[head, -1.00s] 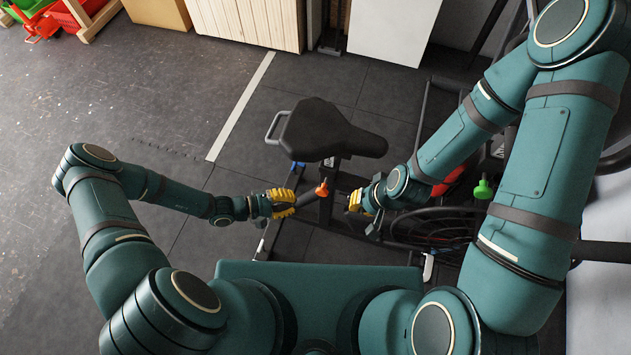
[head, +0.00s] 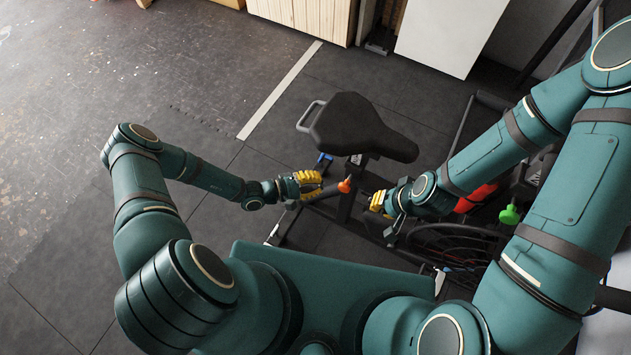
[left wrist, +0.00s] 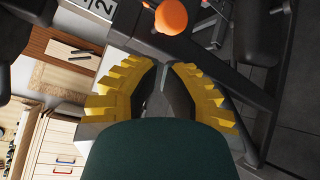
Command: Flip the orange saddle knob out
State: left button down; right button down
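The orange saddle knob (head: 344,186) sits on the bike's dark frame below the black saddle (head: 362,127). It also shows as a round orange shape at the top of the left wrist view (left wrist: 171,17). My left gripper (head: 318,186), with yellow ribbed fingers, is just left of the knob, apart from it. In the left wrist view its fingertips (left wrist: 164,72) are close together with nothing between them, pointing toward the knob. My right gripper (head: 374,201) is right of and slightly below the knob; its finger opening is too small to judge.
A green knob (head: 510,214) and a dark wheel (head: 455,245) are on the bike to the right. Frame bars run close around both grippers. Wooden cabinets (head: 305,15) and a white panel (head: 450,35) stand behind. The floor at left is clear.

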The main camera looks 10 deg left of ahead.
aim_at(350, 176)
pick_arm(q)
jog(key=b+x, duration=0.1)
jog(key=x, duration=0.6)
jog(key=shift+s+a+r+p, duration=0.15)
jog(key=shift+s+a+p, duration=0.05)
jog(key=shift+s+p, duration=0.35)
jog(key=shift+s+a+p, duration=0.3)
jog(key=shift+s+p, duration=0.3)
jog(key=shift+s, duration=0.4)
